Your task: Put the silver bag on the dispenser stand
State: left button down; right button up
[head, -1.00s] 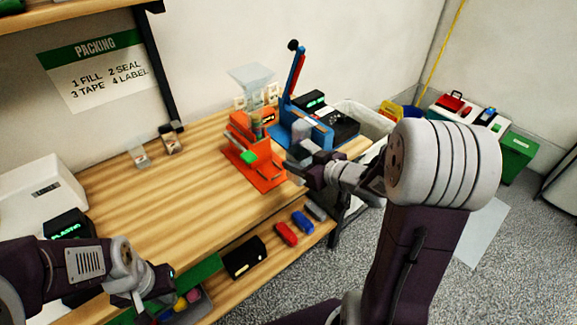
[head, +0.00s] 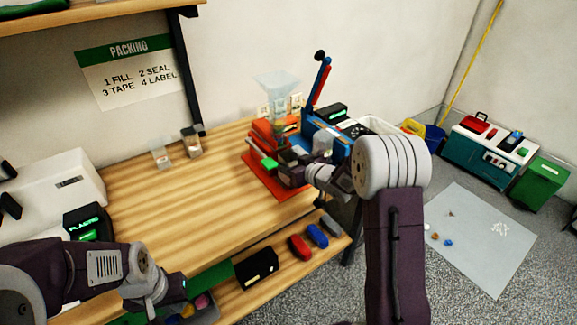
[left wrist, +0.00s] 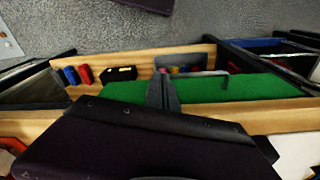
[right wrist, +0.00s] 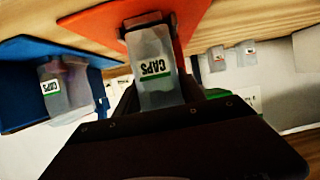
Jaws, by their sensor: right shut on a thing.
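The silver bag (right wrist: 153,62), labelled CAPS with a green band, is between the fingers of my right gripper (right wrist: 158,100) in the right wrist view. My right gripper (head: 288,165) is shut on it at the orange dispenser stand (head: 262,180), whose base (right wrist: 105,22) shows behind the bag. I cannot tell whether the bag touches the base. In the head view the gripper hides most of the bag. My left gripper (head: 178,290) is empty over the table's front edge; its fingers (left wrist: 163,92) look closed together.
A blue lever machine (head: 335,140) stands right beside the stand, with another CAPS bag (right wrist: 66,90) at it. The wooden tabletop (head: 180,205) is clear left of the stand. A lower shelf holds red and blue items (head: 299,247).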

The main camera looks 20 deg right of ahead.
jog(key=shift+w+a+f, duration=0.1)
jog(key=shift+w+f, duration=0.15)
jog(key=shift+f, duration=0.15)
jog(key=shift+s, duration=0.1)
jog(key=shift+f, duration=0.15)
jog(key=o, duration=1.5)
